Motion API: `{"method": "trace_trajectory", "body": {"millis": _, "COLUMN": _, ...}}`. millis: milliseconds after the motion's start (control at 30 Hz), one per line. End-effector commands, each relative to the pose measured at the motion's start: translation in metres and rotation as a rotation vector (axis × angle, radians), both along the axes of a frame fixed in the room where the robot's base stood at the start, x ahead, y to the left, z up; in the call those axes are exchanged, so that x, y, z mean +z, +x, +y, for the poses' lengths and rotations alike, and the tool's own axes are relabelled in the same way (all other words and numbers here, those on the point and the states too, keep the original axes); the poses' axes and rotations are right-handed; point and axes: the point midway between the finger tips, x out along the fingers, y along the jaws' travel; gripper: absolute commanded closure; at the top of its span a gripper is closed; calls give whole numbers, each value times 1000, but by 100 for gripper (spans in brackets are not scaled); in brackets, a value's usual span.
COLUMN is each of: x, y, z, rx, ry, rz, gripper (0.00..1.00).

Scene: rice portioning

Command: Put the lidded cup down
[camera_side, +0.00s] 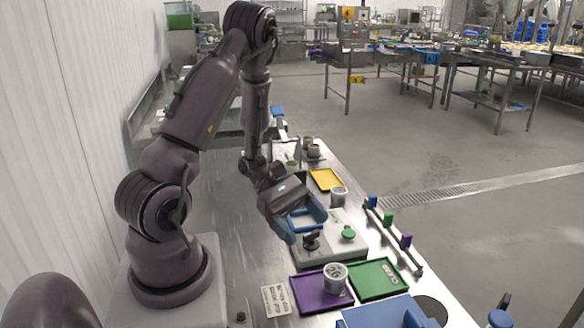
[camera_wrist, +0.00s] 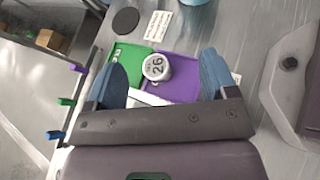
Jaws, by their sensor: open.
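A lidded cup (camera_side: 335,278) with a dark mark on its pale lid stands upright on the purple tray (camera_side: 312,299), near the edge beside the green tray (camera_side: 368,288). In the wrist view the lidded cup (camera_wrist: 157,68) shows the number 26 on its lid, by the border of the purple tray (camera_wrist: 183,88) and green tray (camera_wrist: 128,57). My gripper (camera_side: 303,222) is open with blue fingers, apart from the cup and above and behind it, over the grey device. In the wrist view my gripper (camera_wrist: 166,62) has its fingers spread to either side of the cup's image, with nothing held.
A grey scale-like device (camera_side: 340,246) with a green knob sits below my gripper. Another cup (camera_side: 339,197) stands behind it near a yellow tray (camera_side: 326,179). A rail with coloured blocks (camera_side: 397,238) runs along the right edge. A blue container (camera_side: 377,313) is in front.

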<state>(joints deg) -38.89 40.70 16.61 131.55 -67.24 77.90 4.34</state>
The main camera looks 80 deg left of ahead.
Motion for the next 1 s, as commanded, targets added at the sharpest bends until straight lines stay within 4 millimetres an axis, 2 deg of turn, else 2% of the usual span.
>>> {"method": "trace_trajectory", "body": {"millis": 33, "x": 22, "y": 5, "z": -15, "rx": -130, "ry": 71, "rz": -52, "gripper": 21}}
{"method": "trace_trajectory", "body": {"millis": 200, "x": 73, "y": -3, "z": -55, "rx": -526, "ry": 321, "rz": -189, "gripper": 21}}
{"method": "trace_trajectory", "body": {"millis": 333, "x": 104, "y": -15, "z": -76, "rx": -803, "ry": 556, "rz": -314, "gripper": 21}}
{"method": "trace_trajectory", "body": {"millis": 500, "x": 141, "y": -29, "z": -91, "rx": -1109, "ry": 914, "rz": -504, "gripper": 21}}
{"method": "trace_trajectory", "body": {"millis": 600, "x": 163, "y": -36, "z": -95, "rx": -1245, "ry": 1137, "rz": -623, "gripper": 21}}
{"method": "trace_trajectory", "body": {"millis": 800, "x": 198, "y": -43, "z": -98, "rx": -1377, "ry": 1482, "rz": -808, "gripper": 21}}
{"method": "trace_trajectory", "body": {"millis": 1000, "x": 211, "y": -46, "z": -99, "rx": -1407, "ry": 1602, "rz": -868, "gripper": 21}}
